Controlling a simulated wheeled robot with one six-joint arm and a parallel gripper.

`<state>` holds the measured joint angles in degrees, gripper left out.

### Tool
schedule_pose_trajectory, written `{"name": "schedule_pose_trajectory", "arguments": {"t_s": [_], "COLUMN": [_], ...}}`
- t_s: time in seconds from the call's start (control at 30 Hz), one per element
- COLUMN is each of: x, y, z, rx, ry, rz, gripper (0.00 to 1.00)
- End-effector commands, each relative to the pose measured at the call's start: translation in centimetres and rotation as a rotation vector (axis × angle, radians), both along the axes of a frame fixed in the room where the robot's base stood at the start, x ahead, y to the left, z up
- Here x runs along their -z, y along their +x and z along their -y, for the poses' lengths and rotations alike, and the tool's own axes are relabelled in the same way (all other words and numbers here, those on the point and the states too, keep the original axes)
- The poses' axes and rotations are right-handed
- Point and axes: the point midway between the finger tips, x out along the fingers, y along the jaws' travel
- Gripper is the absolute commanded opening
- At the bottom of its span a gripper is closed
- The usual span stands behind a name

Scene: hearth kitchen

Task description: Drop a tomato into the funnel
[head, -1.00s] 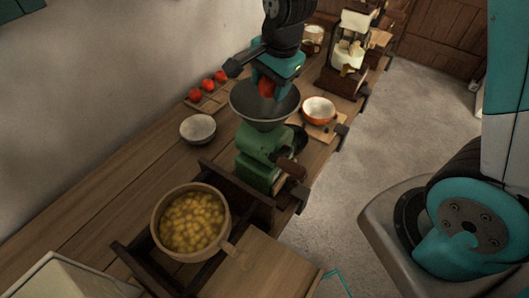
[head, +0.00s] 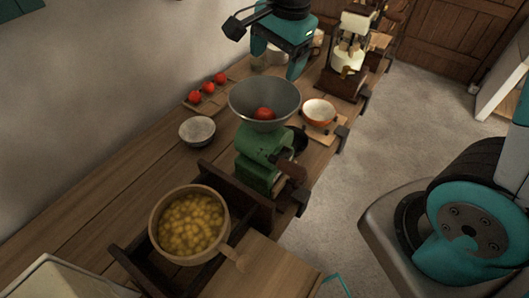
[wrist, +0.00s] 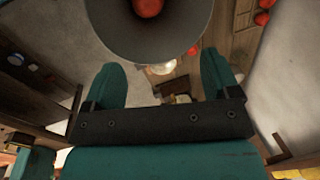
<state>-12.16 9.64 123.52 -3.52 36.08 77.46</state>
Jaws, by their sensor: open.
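A red tomato (head: 264,114) lies inside the grey metal funnel (head: 250,92) on top of the green mill (head: 258,165). The wrist view also shows the tomato (wrist: 148,7) in the funnel (wrist: 185,40). My gripper (head: 278,68) is open and empty, above and behind the funnel, apart from the tomato. In the wrist view its two teal fingers (wrist: 165,75) are spread wide. Several more tomatoes (head: 208,88) sit in a row on a wooden board to the left of the funnel.
A grey bowl (head: 197,130) stands left of the mill, and an orange bowl (head: 319,112) stands on a board to its right. A wooden bowl of yellow pieces (head: 190,225) is in front. A cream-coloured machine (head: 350,55) stands farther back.

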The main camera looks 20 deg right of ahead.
Motion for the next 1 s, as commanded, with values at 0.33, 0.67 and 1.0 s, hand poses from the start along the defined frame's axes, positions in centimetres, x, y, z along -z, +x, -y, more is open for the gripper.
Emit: {"name": "schedule_pose_trajectory", "arguments": {"t_s": [0.33,0.67,1.0], "x": [-7.9,-10.4,-10.3], "y": [-1.3,-1.8,-1.8], "z": [0.7,0.9,0.9], "rx": [0.000,0.000,0.000], "ry": [0.001,-0.001,0.000], "rz": [0.005,0.000,0.000], "gripper": [0.82,0.82,0.82]}}
